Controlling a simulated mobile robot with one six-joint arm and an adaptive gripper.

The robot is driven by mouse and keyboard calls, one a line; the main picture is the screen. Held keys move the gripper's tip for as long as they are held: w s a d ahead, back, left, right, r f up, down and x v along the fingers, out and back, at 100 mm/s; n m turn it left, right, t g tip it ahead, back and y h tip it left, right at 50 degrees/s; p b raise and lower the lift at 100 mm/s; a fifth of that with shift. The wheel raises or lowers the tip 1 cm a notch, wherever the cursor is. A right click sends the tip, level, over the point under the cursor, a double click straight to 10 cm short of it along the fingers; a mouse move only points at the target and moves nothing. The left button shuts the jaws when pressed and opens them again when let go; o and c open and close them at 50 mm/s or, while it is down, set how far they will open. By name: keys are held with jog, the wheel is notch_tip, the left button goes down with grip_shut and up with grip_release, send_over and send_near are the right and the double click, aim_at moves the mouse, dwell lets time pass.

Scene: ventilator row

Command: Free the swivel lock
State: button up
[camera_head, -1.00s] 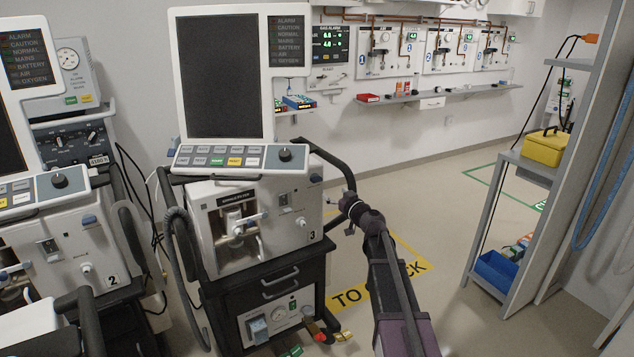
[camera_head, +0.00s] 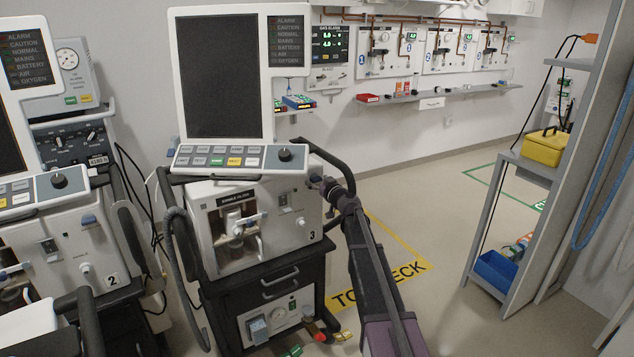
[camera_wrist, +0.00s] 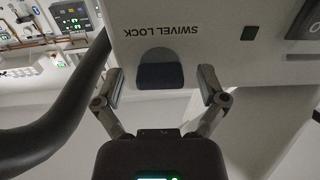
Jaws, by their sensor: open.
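The swivel lock (camera_wrist: 160,75) is a dark blue-grey knob on a pale housing, under an upside-down "SWIVEL LOCK" label (camera_wrist: 180,29) in the wrist view. My gripper (camera_wrist: 161,86) is open, with one finger on either side of the knob and visible gaps between. I cannot tell how deep the fingertips reach around it. In the head view my gripper (camera_head: 318,184) is at the right upper side of ventilator 3 (camera_head: 277,227), just below its control panel, and largely covers the lock there.
A black curved handle rail (camera_head: 338,165) runs close to my gripper; it also fills the left of the wrist view (camera_wrist: 60,120). Ventilator 2 (camera_head: 75,250) stands at left. A grey shelf unit (camera_head: 520,172) stands at right, with open floor between.

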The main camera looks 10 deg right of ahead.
jog(key=c, duration=1.2)
jog(key=shift+o, duration=0.2)
jog(key=shift+m, duration=0.4)
jog(key=m, duration=1.2)
jog(key=shift+m, duration=0.3)
jog(key=m, duration=0.4)
jog(key=shift+m, duration=0.3)
